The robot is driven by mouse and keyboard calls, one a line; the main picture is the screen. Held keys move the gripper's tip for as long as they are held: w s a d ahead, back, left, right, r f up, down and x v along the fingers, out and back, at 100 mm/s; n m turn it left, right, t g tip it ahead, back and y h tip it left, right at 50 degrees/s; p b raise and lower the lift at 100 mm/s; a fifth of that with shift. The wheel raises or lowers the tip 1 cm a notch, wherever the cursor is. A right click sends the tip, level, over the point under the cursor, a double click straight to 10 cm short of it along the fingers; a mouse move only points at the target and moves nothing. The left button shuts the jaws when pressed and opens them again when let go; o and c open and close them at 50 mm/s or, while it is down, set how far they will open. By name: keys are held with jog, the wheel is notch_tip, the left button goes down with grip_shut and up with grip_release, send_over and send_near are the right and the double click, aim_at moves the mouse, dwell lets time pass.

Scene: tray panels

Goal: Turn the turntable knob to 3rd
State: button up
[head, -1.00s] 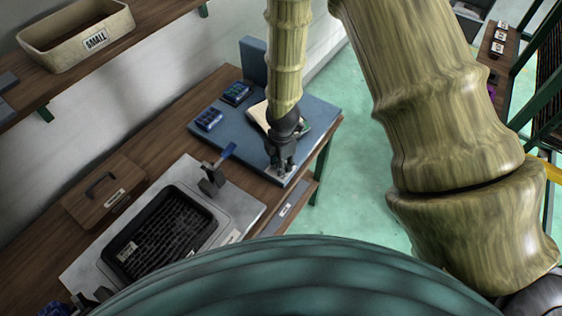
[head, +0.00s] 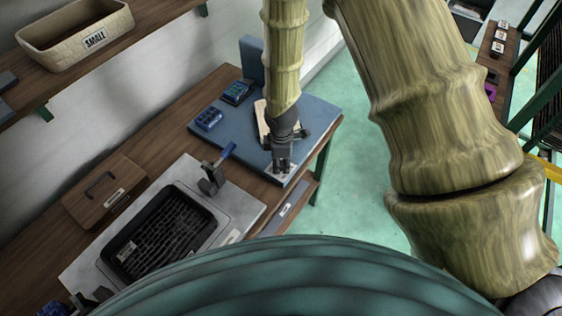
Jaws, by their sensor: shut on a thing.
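My gripper (head: 281,166) points down at the near right corner of a blue panel (head: 311,112) on the wooden bench. Its fingers are shut at a small light plate (head: 273,173) on that corner. The knob between the fingers is hidden by them, so its setting cannot be read. A cream-coloured piece (head: 262,118) lies on the blue panel, partly hidden behind my gripper and arm.
Two blue blocks (head: 209,119) (head: 237,91) sit at the panel's left side. A lever with a blue handle (head: 222,155) stands left of my gripper. A black grated tray (head: 165,232), a wooden lid (head: 104,190) and a bin marked SMALL (head: 75,30) are further left.

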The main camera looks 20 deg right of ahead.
jog(key=m, duration=0.4)
jog(key=shift+m, duration=2.2)
jog(key=o, duration=1)
jog(key=shift+s+a+r, duration=0.1)
jog(key=shift+r, duration=2.9)
jog(key=shift+a+r, duration=0.1)
jog(key=shift+r, duration=2.9)
jog(key=shift+a, duration=0.1)
